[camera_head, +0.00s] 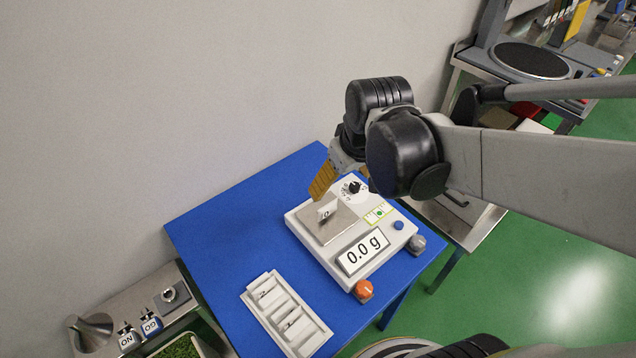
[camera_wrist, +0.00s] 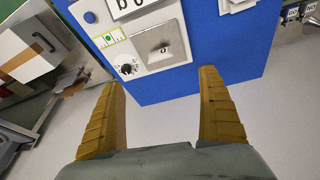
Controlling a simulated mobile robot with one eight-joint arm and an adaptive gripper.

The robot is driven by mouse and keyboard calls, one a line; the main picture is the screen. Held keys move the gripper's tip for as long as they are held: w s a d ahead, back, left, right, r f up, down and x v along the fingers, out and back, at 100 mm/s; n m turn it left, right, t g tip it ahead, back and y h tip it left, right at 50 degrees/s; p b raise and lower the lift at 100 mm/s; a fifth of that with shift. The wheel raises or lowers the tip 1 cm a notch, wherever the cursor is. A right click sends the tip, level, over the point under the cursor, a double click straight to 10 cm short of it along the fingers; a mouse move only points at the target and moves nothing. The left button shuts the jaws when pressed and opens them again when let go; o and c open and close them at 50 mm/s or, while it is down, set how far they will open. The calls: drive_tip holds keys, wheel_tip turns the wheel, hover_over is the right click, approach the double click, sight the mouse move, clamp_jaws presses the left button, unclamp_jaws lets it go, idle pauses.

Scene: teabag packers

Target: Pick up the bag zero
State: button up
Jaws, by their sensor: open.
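A small white bag marked 0, bag zero (camera_head: 325,212), stands on the metal pan of the white scale (camera_head: 301,222). In the wrist view the bag (camera_wrist: 163,48) is seen from above on the pan, beyond my fingertips and roughly between them. My gripper (camera_head: 322,182) is open, with yellow fingers, above and behind the bag at the scale's far side. In the wrist view my gripper (camera_wrist: 161,77) is empty, its fingers wide apart and clear of the bag. The scale display (camera_head: 362,252) reads 0.0 g.
The scale stands on a blue table (camera_head: 215,232) against a grey wall. A white divided tray (camera_head: 255,286) with small bags lies at the table's front. A switch panel (camera_head: 135,325) is at lower left.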

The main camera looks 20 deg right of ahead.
drive_tip(key=n+g+p, duration=0.1)
drive_tip(key=n+g, duration=0.1)
approach(328, 204)
drive_tip(key=f, duration=0.2)
drive_tip(key=f+b, duration=0.1)
drive_tip(key=f, duration=0.1)
drive_tip(key=w+f+b, duration=0.1)
drive_tip(key=f, duration=0.1)
drive_tip(key=shift+d+f, duration=0.15)
drive_tip(key=shift+d, duration=0.1)
drive_tip(key=f, duration=0.1)
drive_tip(key=f+b, duration=0.1)
drive_tip(key=f, duration=0.1)
drive_tip(key=w+f+b, duration=0.1)
drive_tip(key=f, duration=0.1)
drive_tip(key=shift+a+f, duration=0.1)
drive_tip(key=shift+a, duration=0.2)
drive_tip(key=shift+s, duration=0.1)
drive_tip(key=c, duration=0.8)
drive_tip(key=shift+r, duration=0.2)
